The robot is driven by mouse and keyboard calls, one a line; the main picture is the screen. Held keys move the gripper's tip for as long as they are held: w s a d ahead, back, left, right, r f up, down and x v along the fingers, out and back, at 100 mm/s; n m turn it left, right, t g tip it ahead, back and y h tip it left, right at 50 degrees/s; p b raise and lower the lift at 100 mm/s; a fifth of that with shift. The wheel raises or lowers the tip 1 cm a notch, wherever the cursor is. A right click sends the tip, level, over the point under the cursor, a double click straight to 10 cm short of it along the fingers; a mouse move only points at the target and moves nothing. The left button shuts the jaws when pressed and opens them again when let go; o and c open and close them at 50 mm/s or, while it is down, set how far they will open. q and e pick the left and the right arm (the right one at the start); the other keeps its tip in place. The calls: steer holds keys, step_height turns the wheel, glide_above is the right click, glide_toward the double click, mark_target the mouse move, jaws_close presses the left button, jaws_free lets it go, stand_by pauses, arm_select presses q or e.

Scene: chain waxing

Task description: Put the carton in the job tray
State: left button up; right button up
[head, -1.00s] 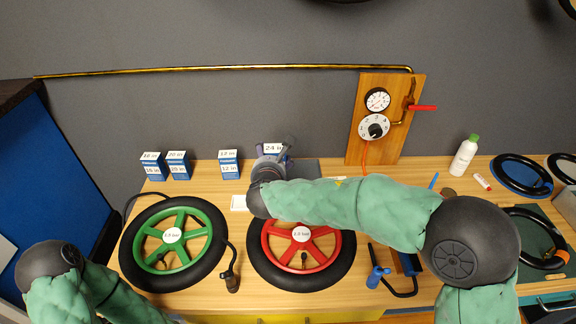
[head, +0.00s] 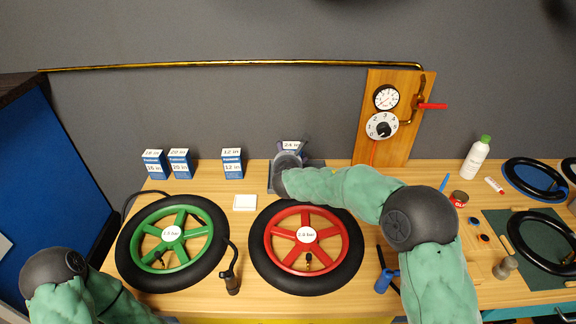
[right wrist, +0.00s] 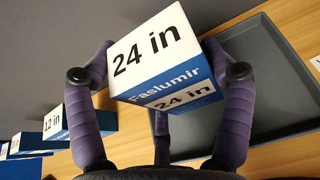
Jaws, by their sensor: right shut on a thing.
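The carton (right wrist: 155,55) is a blue and white box marked "24 in". My right gripper (right wrist: 160,68) is shut on it, one purple finger on each side. In the head view only the carton's labelled top (head: 291,146) shows clearly; my right gripper (head: 290,157) and wrist cover the rest. The job tray (right wrist: 262,75) is dark grey with a raised rim and lies below and behind the carton in the right wrist view. I cannot tell whether the carton touches the tray. My left gripper is out of view.
Several smaller blue cartons, one marked "12 in" (head: 232,163), stand left of the tray. A green-rimmed wheel (head: 150,253) and a red-rimmed wheel (head: 270,250) lie in front. A gauge board (head: 365,145) stands at the right. A white card (head: 244,202) lies flat on the table.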

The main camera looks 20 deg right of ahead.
steer(key=shift+f+b, duration=0.6)
steer(key=shift+f, duration=0.85)
steer(key=shift+f, duration=0.2)
steer(key=o, duration=1.1)
steer(key=shift+r, duration=0.1)
steer(key=shift+r, duration=0.1)
steer(key=p+v, duration=0.2)
steer(key=v, duration=1)
steer(key=shift+s+p, duration=0.1)
steer(key=shift+p, duration=0.25)
